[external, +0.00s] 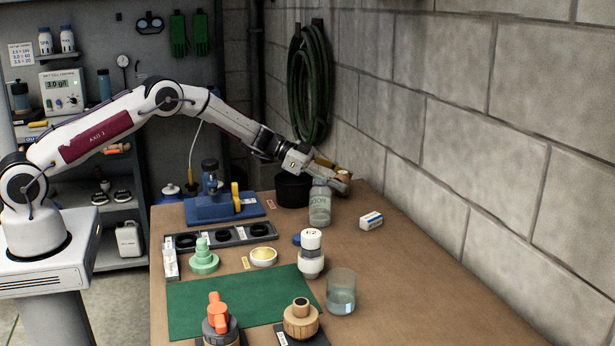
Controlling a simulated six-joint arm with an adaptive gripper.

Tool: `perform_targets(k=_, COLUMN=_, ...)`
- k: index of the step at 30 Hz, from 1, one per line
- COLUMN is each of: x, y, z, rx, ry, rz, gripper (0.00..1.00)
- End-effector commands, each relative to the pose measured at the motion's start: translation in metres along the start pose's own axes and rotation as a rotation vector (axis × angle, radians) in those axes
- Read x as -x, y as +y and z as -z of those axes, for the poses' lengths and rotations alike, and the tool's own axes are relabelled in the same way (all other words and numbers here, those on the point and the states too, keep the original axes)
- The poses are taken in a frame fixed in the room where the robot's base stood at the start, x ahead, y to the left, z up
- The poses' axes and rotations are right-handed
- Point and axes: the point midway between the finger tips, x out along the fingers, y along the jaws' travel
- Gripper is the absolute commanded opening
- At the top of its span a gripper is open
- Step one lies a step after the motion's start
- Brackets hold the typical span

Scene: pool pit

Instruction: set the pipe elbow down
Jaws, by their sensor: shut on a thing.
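My gripper (338,178) is at the end of the outstretched arm, near the far right of the table by the block wall. It is shut on a small tan-brown piece, which I take to be the pipe elbow (343,175). The fingers hide much of the piece, so its full shape cannot be made out. It appears above the table top (400,270), just behind and right of a clear bottle (319,204). I cannot tell how large the gap beneath it is.
A black pot (292,190) stands left of the gripper. A white-capped bottle (311,255), glass beaker (341,292), green mat (235,303) and blue vise-like device (222,205) occupy the table. The right front of the table is clear.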

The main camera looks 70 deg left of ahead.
Motion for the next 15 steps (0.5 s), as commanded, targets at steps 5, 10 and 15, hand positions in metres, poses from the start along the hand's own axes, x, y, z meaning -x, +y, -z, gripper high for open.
perform_targets(k=5, x=-0.0016, y=0.0006, z=-0.004, rx=0.001, ry=-0.001, rz=0.0, gripper=0.22)
perform_targets(k=10, x=-0.0027, y=0.0012, z=-0.0076, rx=0.002, ry=-0.003, rz=0.0, gripper=0.22)
perform_targets(k=15, x=-0.0033, y=0.0025, z=-0.0107, rx=0.005, ry=-0.007, rz=-0.002, gripper=0.63)
